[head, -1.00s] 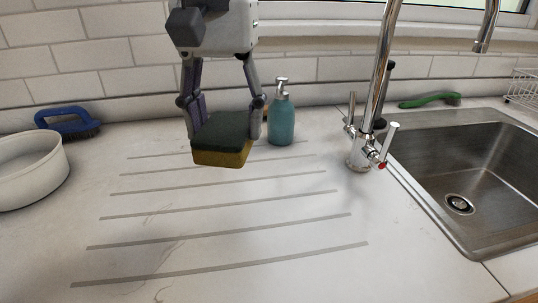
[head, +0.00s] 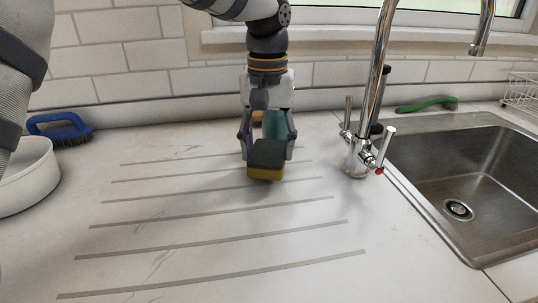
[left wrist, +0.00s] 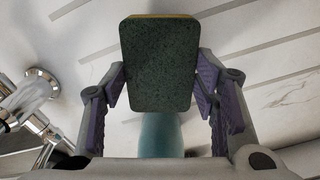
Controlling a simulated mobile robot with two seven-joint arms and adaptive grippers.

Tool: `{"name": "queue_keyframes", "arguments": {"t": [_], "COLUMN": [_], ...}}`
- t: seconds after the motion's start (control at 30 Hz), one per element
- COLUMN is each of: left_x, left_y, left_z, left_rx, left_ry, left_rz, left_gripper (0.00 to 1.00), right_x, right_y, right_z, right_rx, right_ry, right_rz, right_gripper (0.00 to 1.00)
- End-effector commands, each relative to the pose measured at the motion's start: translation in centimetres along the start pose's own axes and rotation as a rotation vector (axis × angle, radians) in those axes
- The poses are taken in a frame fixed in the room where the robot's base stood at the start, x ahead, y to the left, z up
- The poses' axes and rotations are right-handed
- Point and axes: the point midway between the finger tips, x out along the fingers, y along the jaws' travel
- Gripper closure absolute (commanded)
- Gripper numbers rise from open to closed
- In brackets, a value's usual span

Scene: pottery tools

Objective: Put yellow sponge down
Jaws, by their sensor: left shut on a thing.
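The yellow sponge (head: 265,173) with its dark green scouring side up is between the fingers of my left gripper (head: 268,148) in the head view. The gripper is shut on it from both sides and points down at the grooved drainboard counter. The sponge looks low, close to the counter; whether it touches cannot be told. In the left wrist view the sponge's green face (left wrist: 159,62) fills the middle, between the two finger pads, with a thin yellow edge at the top. My right gripper is in no view.
A teal soap bottle (head: 275,125) stands just behind my left gripper, partly hidden. The tap (head: 362,150) and steel sink (head: 460,175) are to the right. A white bowl (head: 28,180) and blue brush (head: 60,127) are at the left. The front grooved counter (head: 210,225) is clear.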

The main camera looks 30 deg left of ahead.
Motion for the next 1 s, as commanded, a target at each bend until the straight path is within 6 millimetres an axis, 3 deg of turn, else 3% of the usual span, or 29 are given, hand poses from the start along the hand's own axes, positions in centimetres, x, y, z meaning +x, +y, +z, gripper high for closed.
{"name": "queue_keyframes", "arguments": {"t": [0.1,0.43,0.47,0.53,0.77,0.87,1.0], "left_x": [2.2,2.5,2.5,2.5,2.5,2.2,-0.6], "left_y": [-0.1,-0.1,-0.1,-0.1,-0.1,-0.1,0.0], "left_z": [0.3,0.3,0.2,0.2,0.3,0.2,0.1], "left_rx": [0.001,0.001,0.001,0.001,0.001,0.001,0.000], "left_ry": [-0.006,-0.002,-0.002,-0.002,-0.003,-0.002,0.003], "left_rz": [-0.001,0.000,0.000,0.000,0.000,0.000,0.000], "left_gripper": [0.56,0.56,0.39,0.26,0.26,0.26,0.26], "right_x": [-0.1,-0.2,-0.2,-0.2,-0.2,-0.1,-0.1], "right_y": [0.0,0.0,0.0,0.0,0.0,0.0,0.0], "right_z": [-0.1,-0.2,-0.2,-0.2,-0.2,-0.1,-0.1], "right_rx": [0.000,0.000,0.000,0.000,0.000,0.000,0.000], "right_ry": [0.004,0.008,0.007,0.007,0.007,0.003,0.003], "right_rz": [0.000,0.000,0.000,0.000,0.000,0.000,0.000], "right_gripper": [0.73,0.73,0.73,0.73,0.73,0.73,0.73]}}
